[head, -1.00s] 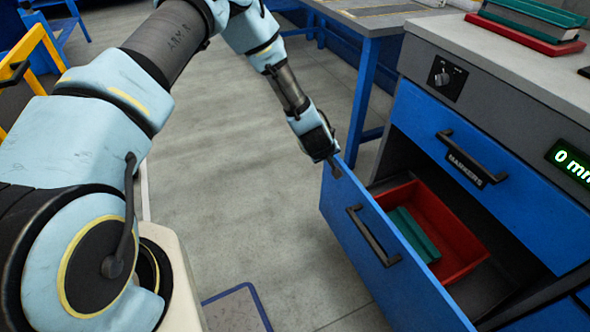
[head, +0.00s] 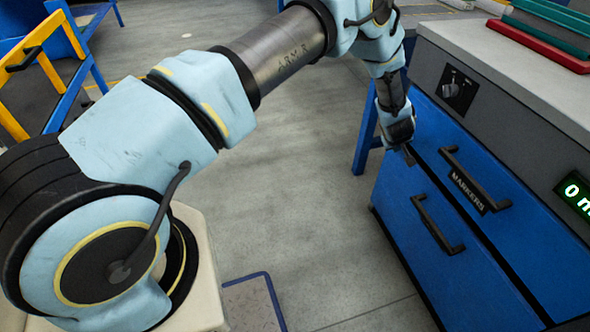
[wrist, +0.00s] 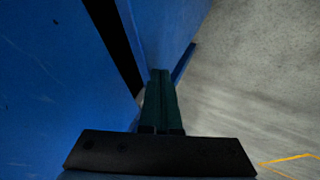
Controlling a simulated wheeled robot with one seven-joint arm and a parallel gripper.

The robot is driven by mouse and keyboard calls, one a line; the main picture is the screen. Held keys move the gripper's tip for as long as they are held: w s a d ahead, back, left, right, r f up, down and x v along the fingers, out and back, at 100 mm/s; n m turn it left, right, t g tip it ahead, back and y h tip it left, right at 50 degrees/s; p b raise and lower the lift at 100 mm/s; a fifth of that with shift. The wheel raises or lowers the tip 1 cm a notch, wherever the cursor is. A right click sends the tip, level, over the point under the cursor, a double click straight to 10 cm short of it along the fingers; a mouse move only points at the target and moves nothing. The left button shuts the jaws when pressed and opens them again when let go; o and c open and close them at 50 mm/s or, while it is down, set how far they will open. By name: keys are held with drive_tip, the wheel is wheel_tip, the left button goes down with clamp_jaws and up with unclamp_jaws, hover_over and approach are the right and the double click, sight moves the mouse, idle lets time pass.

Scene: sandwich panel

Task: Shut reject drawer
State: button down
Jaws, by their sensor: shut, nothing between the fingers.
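The lower blue drawer (head: 430,235), which I take as the reject drawer, sits below the drawer labelled MARKERS. Its front is close to the cabinet face, and its inside is hidden. A thin dark line runs along its top edge; I cannot tell whether it is fully flush. Its black bar handle (head: 436,225) is free. My gripper (head: 409,155) is shut and empty at the upper left corner of that drawer front. In the wrist view the closed fingers (wrist: 160,95) point at a blue edge beside a dark gap; contact is unclear.
The MARKERS drawer (head: 500,165) is shut, with its handle (head: 474,178) standing out close to my gripper. A knob (head: 451,90) and a green display (head: 578,193) are on the grey panel above. The floor (head: 310,200) in front is clear.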

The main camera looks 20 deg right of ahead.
drive_tip(key=shift+s+d+r, duration=0.1)
drive_tip(key=shift+d+r, duration=0.05)
drive_tip(key=shift+d, duration=0.9)
drive_tip(key=shift+s+d, duration=0.1)
drive_tip(key=shift+d, duration=0.05)
